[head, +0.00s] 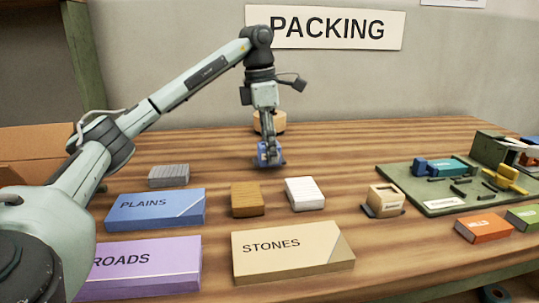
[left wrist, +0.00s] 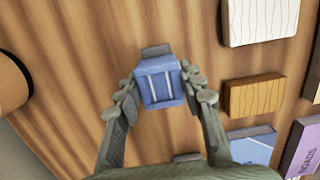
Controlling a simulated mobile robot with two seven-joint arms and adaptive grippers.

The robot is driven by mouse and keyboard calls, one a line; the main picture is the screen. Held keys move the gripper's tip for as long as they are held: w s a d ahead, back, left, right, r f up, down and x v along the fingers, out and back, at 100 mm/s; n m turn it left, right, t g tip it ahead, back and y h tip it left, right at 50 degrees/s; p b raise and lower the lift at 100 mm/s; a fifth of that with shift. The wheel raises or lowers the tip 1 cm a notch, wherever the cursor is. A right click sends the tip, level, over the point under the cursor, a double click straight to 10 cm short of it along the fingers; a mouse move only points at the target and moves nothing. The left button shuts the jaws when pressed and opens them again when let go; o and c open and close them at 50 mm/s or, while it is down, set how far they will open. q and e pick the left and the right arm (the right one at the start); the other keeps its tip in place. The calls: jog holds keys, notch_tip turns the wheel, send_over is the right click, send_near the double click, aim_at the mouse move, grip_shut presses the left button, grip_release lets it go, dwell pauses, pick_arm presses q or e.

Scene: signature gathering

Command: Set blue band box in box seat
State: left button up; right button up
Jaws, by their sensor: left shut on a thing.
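The blue band box (head: 268,153) is between the fingers of my left gripper (head: 268,150), at the middle back of the table. In the left wrist view the box (left wrist: 160,82) shows light stripes on blue, and the fingers close on both its sides. A dark grey piece (left wrist: 156,50) shows at one end of the box, low beside it; whether it is part of a seat, and whether the box rests in it, I cannot tell. A beige box (head: 387,198) with a dark base stands to the right. My right gripper is out of view.
A blue PLAINS box (head: 155,209), a purple ROADS box (head: 142,268) and a STONES box (head: 292,251) lie in front. Brown (head: 247,199) and white (head: 304,193) blocks lie nearer. A green board (head: 440,205) with small parts lies right. A round wooden thing (head: 270,122) stands behind.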

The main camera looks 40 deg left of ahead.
pick_arm(q)
jog(key=shift+f, duration=0.8)
jog(key=shift+f, duration=0.1)
jog(key=o, duration=0.7)
jog(key=shift+f, duration=0.1)
jog(key=o, duration=0.5)
